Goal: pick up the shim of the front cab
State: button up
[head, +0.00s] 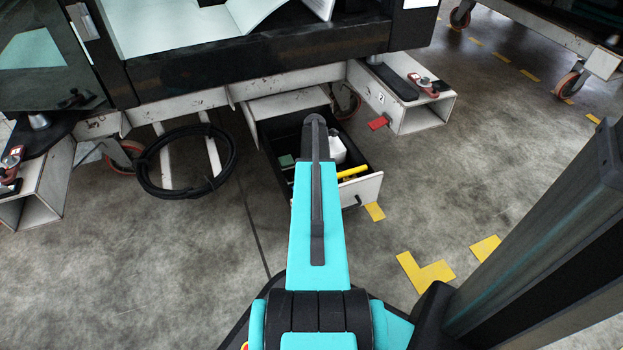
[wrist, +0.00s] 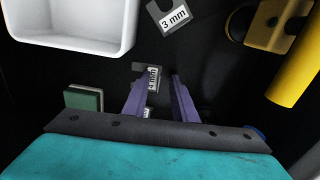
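In the wrist view a small grey shim (wrist: 139,67) with a white label, seemingly "4 mm", lies on the dark floor of the drawer (wrist: 205,50). My gripper (wrist: 160,76) has two purple fingers that stand apart. The label shows between the fingertips, nearer the left one; I cannot tell whether they touch it. A second shim (wrist: 164,18), notched and marked "3 mm", lies farther up. Another small white label (wrist: 147,113) shows lower between the fingers. In the head view my arm reaches down into the open drawer (head: 365,190) and hides my gripper.
A white bin (wrist: 75,45) is at upper left in the wrist view, a green-and-white block (wrist: 84,98) at left. A yellow tool (wrist: 296,70) lies at right. The trolley frame (head: 200,112) stands behind the drawer; a cable coil (head: 150,185) hangs left.

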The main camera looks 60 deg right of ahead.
jog(key=shift+c, duration=0.3)
grip_shut()
jog(key=shift+r, duration=0.15)
notch_tip(320, 180, up, 10)
jog(key=p, duration=0.4)
dwell(0.7)
